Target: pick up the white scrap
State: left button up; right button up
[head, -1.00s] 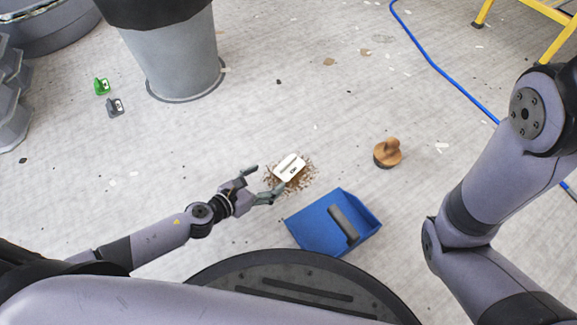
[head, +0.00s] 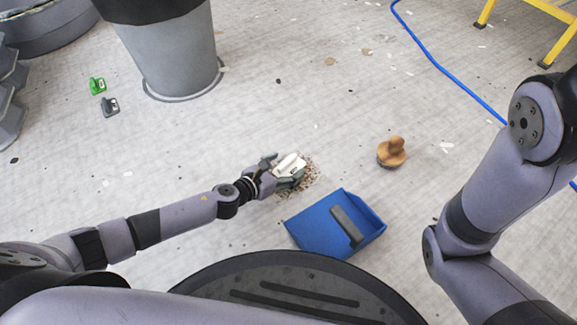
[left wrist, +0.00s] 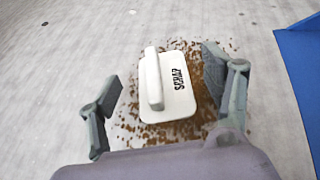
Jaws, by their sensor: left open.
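The white scrap (head: 289,165) is a flat white plate with a raised bar and dark lettering. It lies on a patch of brown crumbs on the floor. In the left wrist view the white scrap (left wrist: 180,95) sits between the two fingers. My left gripper (head: 282,170) is open, with one finger on each side of the scrap. In the left wrist view my left gripper (left wrist: 165,95) shows a gap between each finger and the plate. My right gripper is out of view; only my right arm shows.
A blue dustpan (head: 312,228) with a dark handle lies right of the crumbs (head: 310,178). A brown knobbed object (head: 391,152) stands farther right. A grey bin (head: 170,60) stands at the back left, near small green (head: 97,86) and grey (head: 109,106) pieces. A blue hose (head: 440,70) crosses the right.

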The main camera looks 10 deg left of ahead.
pick_arm(q)
jog(key=shift+c, duration=0.3)
jog(key=c, duration=1.3)
jog(key=shift+o, duration=0.2)
